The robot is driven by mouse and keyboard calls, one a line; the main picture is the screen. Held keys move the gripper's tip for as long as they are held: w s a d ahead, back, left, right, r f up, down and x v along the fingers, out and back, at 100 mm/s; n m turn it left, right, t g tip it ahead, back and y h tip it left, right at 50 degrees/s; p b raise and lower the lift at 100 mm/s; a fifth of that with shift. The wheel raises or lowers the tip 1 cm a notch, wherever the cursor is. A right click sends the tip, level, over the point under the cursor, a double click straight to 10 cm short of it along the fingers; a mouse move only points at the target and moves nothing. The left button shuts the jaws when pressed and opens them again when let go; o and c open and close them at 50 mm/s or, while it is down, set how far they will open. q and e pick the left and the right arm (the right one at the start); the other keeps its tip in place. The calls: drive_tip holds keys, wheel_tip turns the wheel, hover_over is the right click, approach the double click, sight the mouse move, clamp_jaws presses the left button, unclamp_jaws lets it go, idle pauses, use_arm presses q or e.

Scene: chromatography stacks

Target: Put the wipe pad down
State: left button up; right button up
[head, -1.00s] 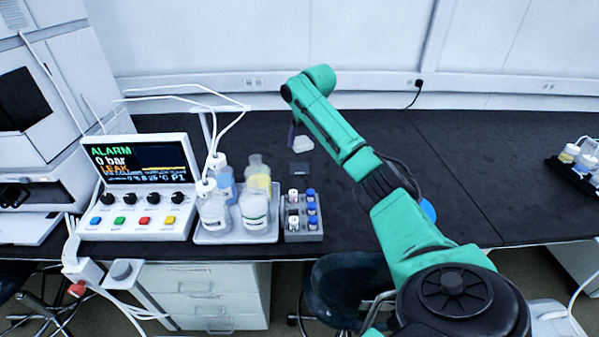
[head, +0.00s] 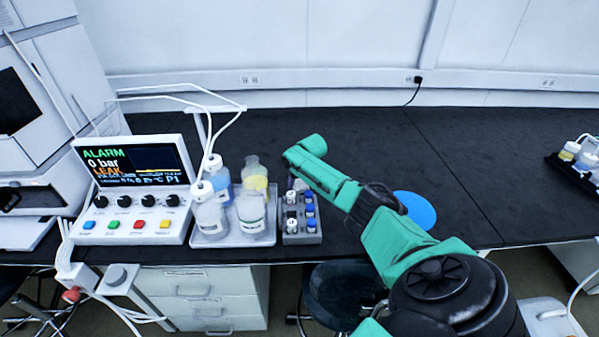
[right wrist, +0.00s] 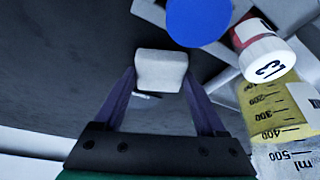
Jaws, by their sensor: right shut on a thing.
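The wipe pad (right wrist: 161,71) is a small white block in the right wrist view, held between the two purple fingers of my right gripper (right wrist: 160,88). In the head view my right gripper (head: 297,184) points down just behind the vial rack (head: 302,238), and the arm hides most of it and the pad. I cannot tell from these views how far the pad is above the black bench (head: 340,130). My left gripper is not in view.
Vials with blue and white caps stand in the rack, close to the gripper. A tray (head: 235,241) of bottles and the alarm console (head: 132,185) stand to its left. A round blue disc (head: 415,208) lies right of my arm. The bench behind is clear.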

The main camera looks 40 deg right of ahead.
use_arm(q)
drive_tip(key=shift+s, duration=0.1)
use_arm(e)
drive_tip(key=shift+w+f, duration=0.1)
drive_tip(key=shift+w, duration=0.05)
drive_tip(key=o, duration=1.3)
drive_tip(key=shift+c, duration=0.2)
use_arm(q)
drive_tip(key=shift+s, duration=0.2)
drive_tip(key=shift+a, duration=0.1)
use_arm(e)
drive_tip(key=shift+r, duration=0.3)
use_arm(q)
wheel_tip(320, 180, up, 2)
drive_tip(key=p, duration=0.2)
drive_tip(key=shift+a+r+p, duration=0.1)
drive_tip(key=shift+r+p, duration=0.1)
drive_tip(key=shift+p, duration=0.1)
use_arm(e)
drive_tip(key=v, duration=1.1)
drive_tip(key=shift+r, duration=0.25)
